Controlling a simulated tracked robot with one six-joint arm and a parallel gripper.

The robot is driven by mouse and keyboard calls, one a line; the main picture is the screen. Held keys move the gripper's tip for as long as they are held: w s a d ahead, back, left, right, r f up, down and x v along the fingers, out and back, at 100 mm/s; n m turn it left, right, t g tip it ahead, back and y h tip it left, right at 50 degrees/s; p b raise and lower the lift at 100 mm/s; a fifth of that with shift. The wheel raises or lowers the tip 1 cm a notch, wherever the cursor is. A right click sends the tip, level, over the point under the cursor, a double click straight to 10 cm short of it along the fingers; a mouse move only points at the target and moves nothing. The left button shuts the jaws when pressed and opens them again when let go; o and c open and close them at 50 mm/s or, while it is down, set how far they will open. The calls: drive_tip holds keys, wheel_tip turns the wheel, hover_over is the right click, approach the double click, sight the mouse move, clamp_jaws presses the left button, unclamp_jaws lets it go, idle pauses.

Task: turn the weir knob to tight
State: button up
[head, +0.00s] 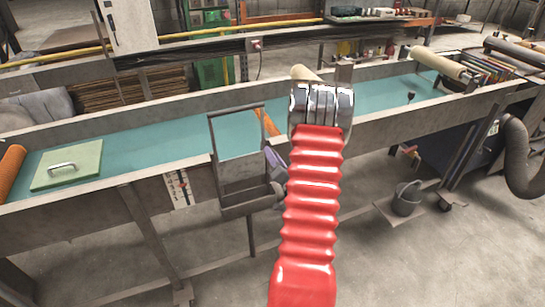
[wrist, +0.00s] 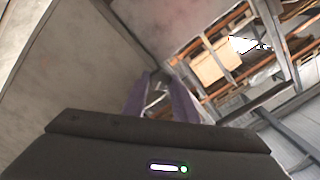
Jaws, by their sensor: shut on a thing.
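My gripper's purple fingers show in the wrist view (wrist: 161,90), one on each side of a small grey piece, the weir knob (wrist: 158,85). They are shut on it. Only a little of the knob shows between the fingers, and its turn position cannot be told. In the head view my gripper (head: 273,160) is partly seen at the right side of the grey weir box (head: 240,168), mostly behind my red arm. The knob itself is hidden there.
A long trough with a teal bed (head: 165,145) runs across the head view. A green board with a handle (head: 67,165) lies at its left. A label strip (head: 178,189) with red marks is on the front wall.

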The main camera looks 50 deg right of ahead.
drive_tip(key=shift+f+m, duration=0.15)
drive_tip(key=shift+m, duration=0.45)
drive_tip(key=o, duration=0.8)
drive_tip(key=shift+c, duration=0.2)
drive_tip(key=v, duration=1.4)
